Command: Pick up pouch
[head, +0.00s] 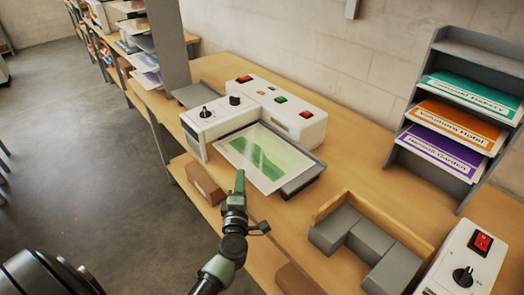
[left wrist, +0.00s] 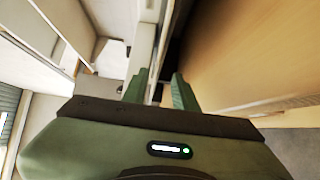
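The pouch (head: 262,155) is a clear sheet with a green print. It lies in front of the white laminator (head: 215,118), over a grey tray (head: 305,178) that shows along its right side. My left gripper (head: 239,176) overlaps the pouch's near left edge in the head view. In the left wrist view the two green fingers (left wrist: 158,90) stand apart, with a thin pale strip in line with the gap. I cannot tell whether that strip is the pouch or whether the fingers touch it. My right gripper is in neither view.
A rack (head: 440,125) with teal, orange and purple labelled sheets stands at the right. A wooden box (head: 330,205) with grey blocks and a white control unit (head: 468,258) sit nearer. A brown box (head: 204,184) lies on the lower shelf. The bench (head: 350,150) is bare between laminator and rack.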

